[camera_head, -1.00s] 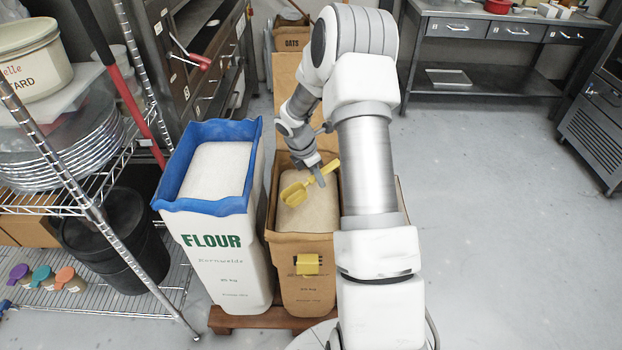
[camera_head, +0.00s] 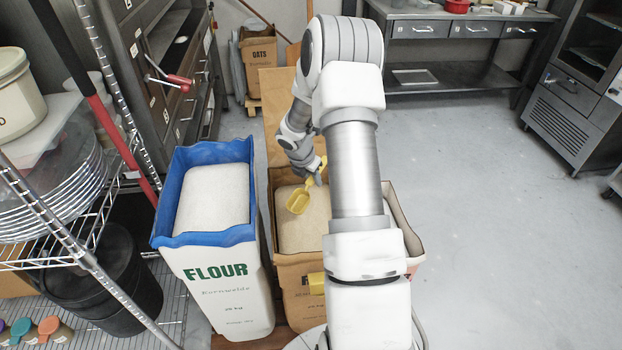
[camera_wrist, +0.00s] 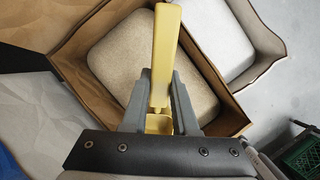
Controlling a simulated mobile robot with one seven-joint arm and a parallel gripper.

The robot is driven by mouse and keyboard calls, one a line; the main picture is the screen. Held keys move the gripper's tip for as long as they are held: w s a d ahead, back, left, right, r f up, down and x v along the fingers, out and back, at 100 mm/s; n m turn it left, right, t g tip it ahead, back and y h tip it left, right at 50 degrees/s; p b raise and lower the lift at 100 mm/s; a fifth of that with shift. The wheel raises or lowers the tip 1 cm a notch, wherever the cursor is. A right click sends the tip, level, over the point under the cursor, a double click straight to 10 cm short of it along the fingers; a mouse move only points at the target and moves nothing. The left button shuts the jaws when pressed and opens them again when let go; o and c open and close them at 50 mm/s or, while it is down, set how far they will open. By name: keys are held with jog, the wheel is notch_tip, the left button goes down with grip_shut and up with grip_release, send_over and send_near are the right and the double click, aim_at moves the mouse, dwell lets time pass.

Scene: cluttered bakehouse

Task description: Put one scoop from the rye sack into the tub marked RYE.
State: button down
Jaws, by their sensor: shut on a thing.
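My gripper (camera_head: 318,174) is shut on a yellow scoop (camera_head: 298,201), whose bowl hangs down and to the left over the brown paper sack (camera_head: 297,262). The bowl looks empty; I cannot tell whether it touches the contents. In the wrist view, the fingers of my gripper (camera_wrist: 160,88) clasp the scoop's yellow handle (camera_wrist: 165,45). The brown sack is open and full of pale beige flour (camera_wrist: 115,62). My arm hides part of this sack and its label, so I cannot read its name. No tub marked RYE is legible in view.
A white FLOUR sack (camera_head: 222,280) with a blue rim stands close on the left. Another open sack (camera_head: 400,222) stands on the right. An OATS sack (camera_head: 259,68) stands behind. A wire shelf (camera_head: 75,245) is at far left. The floor at right is clear.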

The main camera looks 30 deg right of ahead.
notch_tip(320, 180, down, 14)
jog(key=b, duration=1)
jog(key=shift+r, duration=0.15)
dwell(0.7)
